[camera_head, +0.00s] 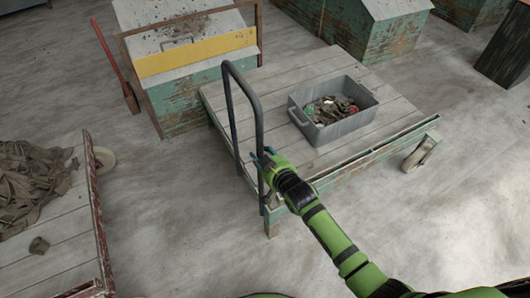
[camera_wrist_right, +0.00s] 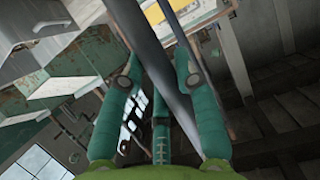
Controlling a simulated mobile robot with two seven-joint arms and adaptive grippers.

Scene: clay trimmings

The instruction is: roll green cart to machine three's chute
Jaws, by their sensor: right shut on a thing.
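The green cart (camera_head: 375,149) has a pale plank deck, a worn green edge and a dark upright push handle (camera_head: 228,95) at its left end. My right gripper (camera_head: 265,160) is at the near post of that handle. In the right wrist view, the fingers (camera_wrist_right: 160,90) are shut around the dark handle bar (camera_wrist_right: 150,50), which runs between them. A grey bin (camera_head: 340,132) holding clay scraps sits on the deck. A caster wheel (camera_head: 420,153) shows at the cart's right. No chute can be made out for certain. My left gripper is not in view.
A green machine with a yellow panel (camera_head: 195,62) stands close behind the cart's left end. More worn green cabinets (camera_head: 365,30) stand behind. A red-edged cart (camera_head: 45,245) with dark cloth-like scraps is at the left. Bare floor (camera_head: 165,200) lies between the carts.

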